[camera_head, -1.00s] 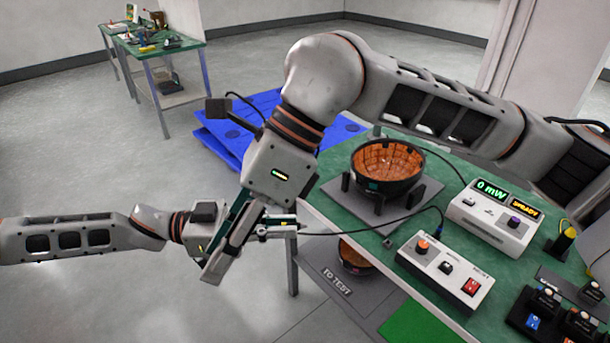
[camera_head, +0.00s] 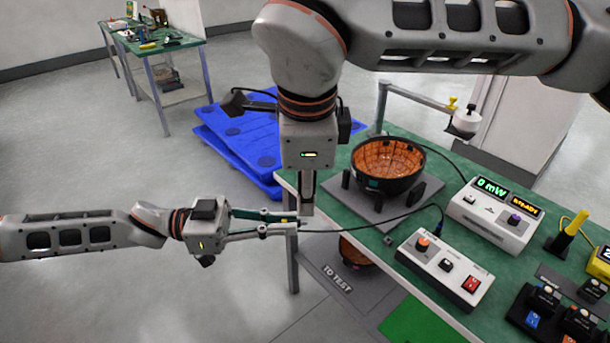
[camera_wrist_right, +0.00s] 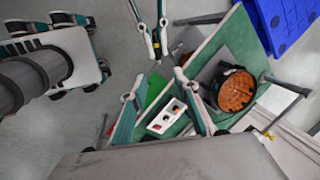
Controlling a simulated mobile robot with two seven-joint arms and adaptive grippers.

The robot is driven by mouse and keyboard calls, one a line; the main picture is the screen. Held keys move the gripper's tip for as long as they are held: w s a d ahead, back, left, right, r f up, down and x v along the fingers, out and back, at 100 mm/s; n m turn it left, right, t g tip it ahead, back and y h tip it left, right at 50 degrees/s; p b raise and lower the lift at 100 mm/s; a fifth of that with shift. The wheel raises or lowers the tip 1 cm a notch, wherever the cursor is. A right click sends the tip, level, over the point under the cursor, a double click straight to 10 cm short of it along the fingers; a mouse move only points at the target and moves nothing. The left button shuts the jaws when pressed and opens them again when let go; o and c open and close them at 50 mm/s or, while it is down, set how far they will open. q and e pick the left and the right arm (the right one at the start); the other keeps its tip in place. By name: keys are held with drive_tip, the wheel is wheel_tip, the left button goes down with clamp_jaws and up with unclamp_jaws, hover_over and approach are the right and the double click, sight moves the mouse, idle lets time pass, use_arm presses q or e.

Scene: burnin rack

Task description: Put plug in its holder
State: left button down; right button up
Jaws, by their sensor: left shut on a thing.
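My left gripper (camera_head: 291,222) reaches in from the left in the head view, beyond the table's left edge. It is shut on the small plug (camera_head: 285,220), mostly hidden between its fingertips. I cannot tell which thing is the plug's holder.
An orange-lined bowl (camera_head: 388,165) stands on a grey plate on the green table (camera_head: 330,215). A white meter (camera_head: 493,213) reads 0 mW. A black stand with a yellow stick (camera_head: 570,232) and black modules (camera_head: 548,305) lie at the right. A blue pallet (camera_head: 235,145) lies behind.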

drive_tip(key=x, duration=0.8)
drive_tip(key=shift+f, duration=0.2)
drive_tip(key=shift+a, duration=0.1)
clamp_jaws()
use_arm(q)
drive_tip(key=c, duration=2)
unclamp_jaws()
drive_tip(key=shift+c, duration=0.2)
